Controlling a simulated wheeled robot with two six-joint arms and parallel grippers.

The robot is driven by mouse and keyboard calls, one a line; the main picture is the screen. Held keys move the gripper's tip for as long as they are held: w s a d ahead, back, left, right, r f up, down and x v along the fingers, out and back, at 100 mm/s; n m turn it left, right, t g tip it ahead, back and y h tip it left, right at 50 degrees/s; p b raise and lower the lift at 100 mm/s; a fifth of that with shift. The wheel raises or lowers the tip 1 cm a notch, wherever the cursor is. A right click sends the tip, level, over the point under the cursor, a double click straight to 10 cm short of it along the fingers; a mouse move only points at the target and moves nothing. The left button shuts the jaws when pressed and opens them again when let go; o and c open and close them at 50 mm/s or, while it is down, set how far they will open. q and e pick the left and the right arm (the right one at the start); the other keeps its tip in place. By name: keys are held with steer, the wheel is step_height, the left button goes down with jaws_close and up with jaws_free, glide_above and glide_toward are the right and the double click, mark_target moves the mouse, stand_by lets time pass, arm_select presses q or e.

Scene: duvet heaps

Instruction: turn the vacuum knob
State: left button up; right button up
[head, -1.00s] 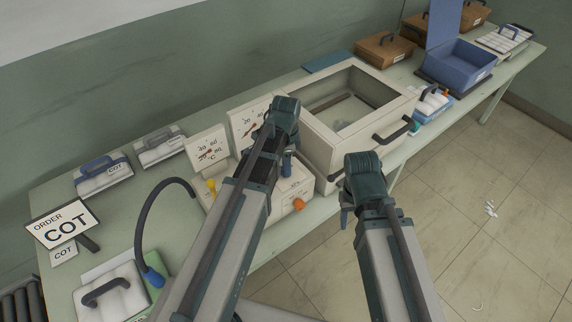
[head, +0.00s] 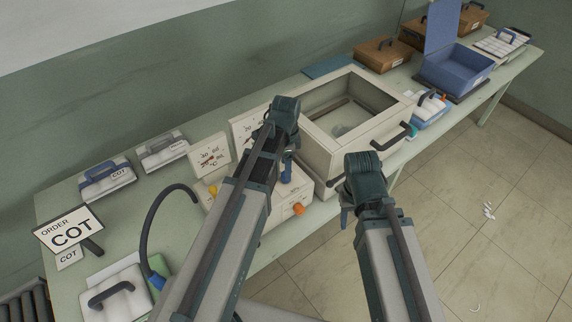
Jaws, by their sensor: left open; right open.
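A pale control box (head: 289,224) stands on the bench with an orange knob (head: 298,209) on its front and a yellow knob (head: 212,190) at its left. I cannot read which knob is marked vacuum. Two dial panels stand behind it, one of them partly hidden by my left arm. My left gripper (head: 289,160) is open above the box, with a small blue piece (head: 287,173) just below it. I cannot tell whether they touch. My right gripper (head: 346,214) is open and empty in front of the bench, to the right of the orange knob.
A windowed chamber (head: 318,152) with a black handle stands right of the control box. A dark hose (head: 148,225) arches at the left near the COT order sign (head: 68,230). Folded packs, brown cases and an open blue bin (head: 458,68) line the bench. The floor at right is mostly clear.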

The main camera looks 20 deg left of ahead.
arm_select(q)
step_height(320, 180, up, 11)
steer(key=p, duration=0.9)
steer(key=shift+f+p, duration=0.15)
steer(key=shift+p, duration=0.15)
steer(key=shift+f, duration=0.1)
steer(key=s+d+f+n+y+b, duration=0.1)
steer(key=s+d+f+n+b, duration=0.8)
steer(key=s, duration=0.5)
step_height(320, 180, down, 3)
steer(key=d+b, duration=0.1)
steer(key=b, duration=0.2)
steer(key=shift+s+d+r, duration=0.2)
steer(key=shift+d, duration=0.1)
